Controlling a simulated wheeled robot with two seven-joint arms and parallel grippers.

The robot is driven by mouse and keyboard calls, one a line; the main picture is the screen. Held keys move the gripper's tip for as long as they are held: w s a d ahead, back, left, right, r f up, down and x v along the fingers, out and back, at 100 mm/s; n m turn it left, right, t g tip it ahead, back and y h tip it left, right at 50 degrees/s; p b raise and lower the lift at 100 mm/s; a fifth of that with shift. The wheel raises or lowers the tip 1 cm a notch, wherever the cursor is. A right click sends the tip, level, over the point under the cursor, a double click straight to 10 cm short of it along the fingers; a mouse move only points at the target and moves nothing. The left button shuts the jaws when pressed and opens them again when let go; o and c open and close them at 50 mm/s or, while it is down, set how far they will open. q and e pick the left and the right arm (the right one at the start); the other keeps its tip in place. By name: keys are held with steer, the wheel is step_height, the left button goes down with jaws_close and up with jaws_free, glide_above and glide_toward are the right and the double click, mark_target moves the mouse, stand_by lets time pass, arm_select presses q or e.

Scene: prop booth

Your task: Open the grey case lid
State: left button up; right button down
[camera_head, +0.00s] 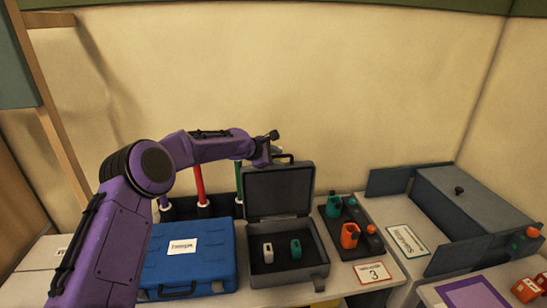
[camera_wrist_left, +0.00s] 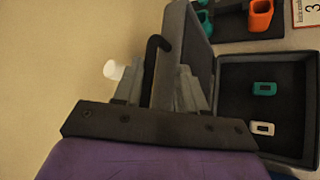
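The grey case (camera_head: 287,222) stands open on the table, its lid (camera_head: 279,190) raised upright at the back. A white item (camera_head: 268,253) and a teal item (camera_head: 295,249) lie in its dark interior. My left gripper (camera_head: 268,146) is at the top edge of the lid, behind its handle (camera_head: 284,157). In the left wrist view, the black handle (camera_wrist_left: 151,68) lies between the spread fingers of my left gripper (camera_wrist_left: 160,76), with a gap visible. The lid (camera_wrist_left: 197,48) is seen nearly edge-on there, beside the open case (camera_wrist_left: 285,95). My right gripper is out of view.
A blue case (camera_head: 205,265) stands left of the grey case. A dark tray (camera_head: 330,228) with orange and teal items is on its right. A card numbered 3 (camera_head: 373,273) lies in front. A large grey box (camera_head: 470,205) stands farther right. The wall is close behind.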

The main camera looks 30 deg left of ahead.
arm_select(q)
steer(key=shift+s+a+r, duration=0.2)
steer(key=shift+s, duration=0.15)
steer(key=b+v, duration=0.3)
steer(key=v, duration=0.6)
steer(key=shift+s+r, duration=0.15)
steer(key=shift+s, duration=0.05)
